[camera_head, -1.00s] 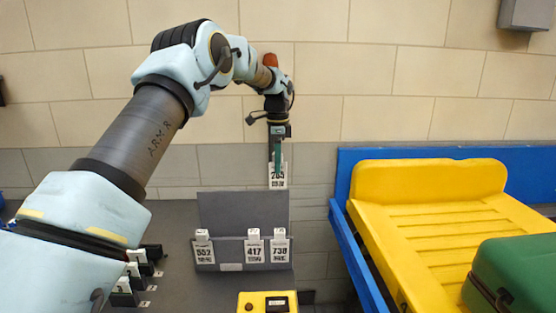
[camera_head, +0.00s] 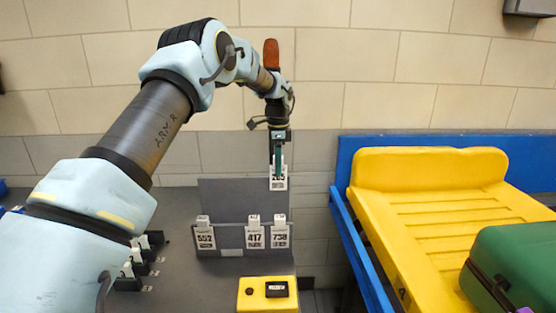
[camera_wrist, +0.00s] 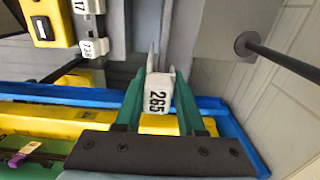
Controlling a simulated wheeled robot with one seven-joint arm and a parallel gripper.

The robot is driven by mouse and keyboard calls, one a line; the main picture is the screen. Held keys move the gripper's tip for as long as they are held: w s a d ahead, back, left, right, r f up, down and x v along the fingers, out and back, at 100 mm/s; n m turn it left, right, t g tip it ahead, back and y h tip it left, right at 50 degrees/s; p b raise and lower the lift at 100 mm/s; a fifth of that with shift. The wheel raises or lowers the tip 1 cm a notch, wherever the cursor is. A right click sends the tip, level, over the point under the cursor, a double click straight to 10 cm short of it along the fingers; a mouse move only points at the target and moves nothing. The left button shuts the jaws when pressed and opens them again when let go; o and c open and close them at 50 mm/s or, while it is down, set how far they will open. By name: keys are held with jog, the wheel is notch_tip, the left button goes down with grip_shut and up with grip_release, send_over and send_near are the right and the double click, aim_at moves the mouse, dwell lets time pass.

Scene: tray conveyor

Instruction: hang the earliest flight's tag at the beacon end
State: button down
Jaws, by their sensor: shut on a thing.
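My gripper (camera_head: 278,165) is shut on a white tag (camera_head: 278,183), held upright in front of the upper right part of the grey rack panel (camera_head: 230,198). The wrist view shows the number 265 on this tag (camera_wrist: 157,101), between the green fingers. Three white tags hang on the rack's lower rail: 552 (camera_head: 204,238) at the left, 417 (camera_head: 254,237) and 738 (camera_head: 280,237) close together at the right. Their smaller print is too fine to read. An orange-red beacon-like cap (camera_head: 271,53) shows above my arm; its support is hidden there.
A yellow box with a small display (camera_head: 267,293) sits in front of the rack. Small black holders (camera_head: 145,255) stand at the left. A blue-edged yellow tray (camera_head: 430,170) and green case (camera_head: 515,262) are at the right. A dark pole (camera_wrist: 285,62) crosses the wrist view's right.

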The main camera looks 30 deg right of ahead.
jog(key=shift+f+b, duration=0.65)
jog(key=shift+f, duration=1.35)
jog(key=shift+c, duration=2.2)
grip_release()
notch_tip(320, 180, up, 9)
jog(key=b, duration=0.3)
jog(key=shift+r, duration=0.2)
jog(key=shift+a+r+b, duration=0.1)
jog(key=shift+r+b, duration=0.2)
jog(key=shift+r, duration=0.4)
